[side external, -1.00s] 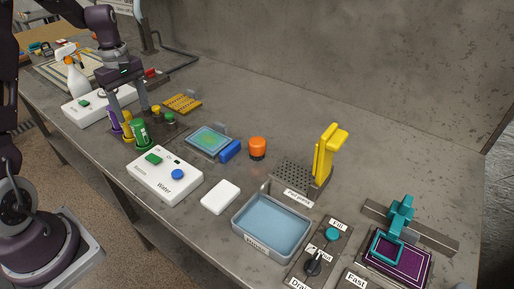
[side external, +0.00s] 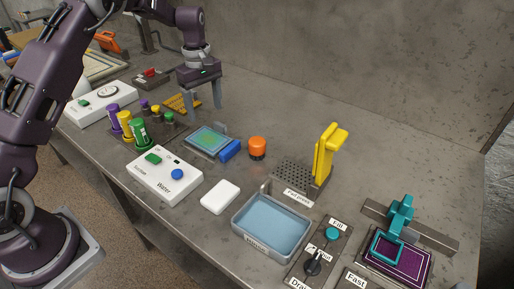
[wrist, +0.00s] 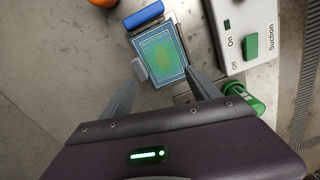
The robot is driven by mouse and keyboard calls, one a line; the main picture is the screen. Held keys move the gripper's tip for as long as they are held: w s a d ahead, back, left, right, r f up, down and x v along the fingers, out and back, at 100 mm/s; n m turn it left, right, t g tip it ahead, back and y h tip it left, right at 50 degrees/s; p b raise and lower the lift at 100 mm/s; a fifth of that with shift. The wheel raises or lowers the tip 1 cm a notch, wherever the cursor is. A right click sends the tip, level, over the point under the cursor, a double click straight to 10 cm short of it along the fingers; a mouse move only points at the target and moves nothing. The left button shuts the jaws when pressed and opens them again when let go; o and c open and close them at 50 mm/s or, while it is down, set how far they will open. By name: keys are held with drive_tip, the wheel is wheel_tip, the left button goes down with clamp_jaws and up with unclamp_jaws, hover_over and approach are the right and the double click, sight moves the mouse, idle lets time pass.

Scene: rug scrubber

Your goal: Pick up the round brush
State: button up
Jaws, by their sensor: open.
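The round brush appears to be the orange round piece with a dark underside (side external: 257,147), standing on the bench right of the rug tray. Only its edge shows at the top of the wrist view (wrist: 101,2). My gripper (side external: 203,110) is open and empty, fingers pointing down, raised behind the small patterned rug (side external: 208,139). It is left of the orange brush and apart from it. In the wrist view the rug (wrist: 160,50) lies beyond and between the open fingers. A blue block (side external: 230,150) lies at the rug's right edge.
A white Water box (side external: 165,175), white block (side external: 220,197) and blue basin (side external: 271,226) stand in front. A tall yellow-handled press (side external: 325,155) rises right of the brush. Purple, yellow and green bottles (side external: 125,125) stand left. The bench behind the brush is clear.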

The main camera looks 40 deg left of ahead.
drive_tip(key=m, duration=0.2)
hover_over(257, 140)
drive_tip(key=shift+w+a+f, duration=0.15)
drive_tip(key=shift+a+f, duration=0.1)
drive_tip(key=shift+f, duration=0.3)
drive_tip(key=shift+w+a+f, duration=0.15)
drive_tip(key=shift+a+f, duration=0.05)
drive_tip(key=shift+f, duration=0.35)
drive_tip(key=f, duration=0.4)
drive_tip(key=d+f, duration=0.1)
drive_tip(key=f, duration=0.1)
drive_tip(key=shift+s+f, duration=0.3)
drive_tip(key=shift+s, duration=0.05)
drive_tip(key=c, duration=1.5)
